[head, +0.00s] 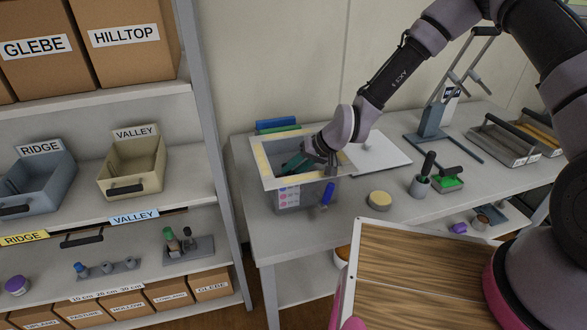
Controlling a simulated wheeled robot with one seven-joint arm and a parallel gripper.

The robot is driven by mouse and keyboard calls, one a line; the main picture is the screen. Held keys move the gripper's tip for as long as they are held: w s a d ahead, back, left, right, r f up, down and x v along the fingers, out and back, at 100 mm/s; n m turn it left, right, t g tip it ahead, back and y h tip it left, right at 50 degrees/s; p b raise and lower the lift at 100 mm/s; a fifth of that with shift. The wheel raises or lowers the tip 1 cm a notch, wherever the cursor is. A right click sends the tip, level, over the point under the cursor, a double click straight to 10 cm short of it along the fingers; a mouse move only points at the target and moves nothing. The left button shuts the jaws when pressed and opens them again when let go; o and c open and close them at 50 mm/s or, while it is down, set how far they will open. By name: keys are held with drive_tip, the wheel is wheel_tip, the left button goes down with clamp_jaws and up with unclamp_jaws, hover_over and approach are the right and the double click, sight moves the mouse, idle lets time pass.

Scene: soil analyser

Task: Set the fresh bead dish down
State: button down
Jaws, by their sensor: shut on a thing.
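My gripper (319,157) is at the right side of a clear-walled grey box (305,203) with a pale, yellow-edged rim, on the table. It points down over or into the box. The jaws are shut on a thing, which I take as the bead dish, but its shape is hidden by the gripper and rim. I cannot tell whether it touches the box floor. A dark green thing (293,162) shows inside the box beside the jaws. A round, low dish with a pale yellow top (380,200) stands on the table to the right of the box.
A blue handle (327,194) sticks out at the box's front right. A white board (378,155) lies behind. The table's front left is clear. Shelves with bins (132,165) stand left.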

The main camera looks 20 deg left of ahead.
drive_tip(key=c, duration=0.7)
unclamp_jaws()
drive_tip(key=shift+o, duration=0.2)
drive_tip(key=w+d+r+m+t+h, duration=0.2)
drive_tip(key=d+r+h, duration=0.1)
drive_tip(key=d+r, duration=1.15)
drive_tip(key=w+d+r+m+t+h, duration=0.1)
drive_tip(key=w+d+r+t+h, duration=0.15)
drive_tip(key=d+r, duration=1.2)
drive_tip(key=s+d+r+m+t, duration=0.2)
drive_tip(key=s+d+r+m, duration=0.4)
drive_tip(key=s+d+r, duration=0.7)
drive_tip(key=v, duration=0.3)
drive_tip(key=shift+f+h, duration=0.15)
drive_tip(key=shift+h, duration=0.1)
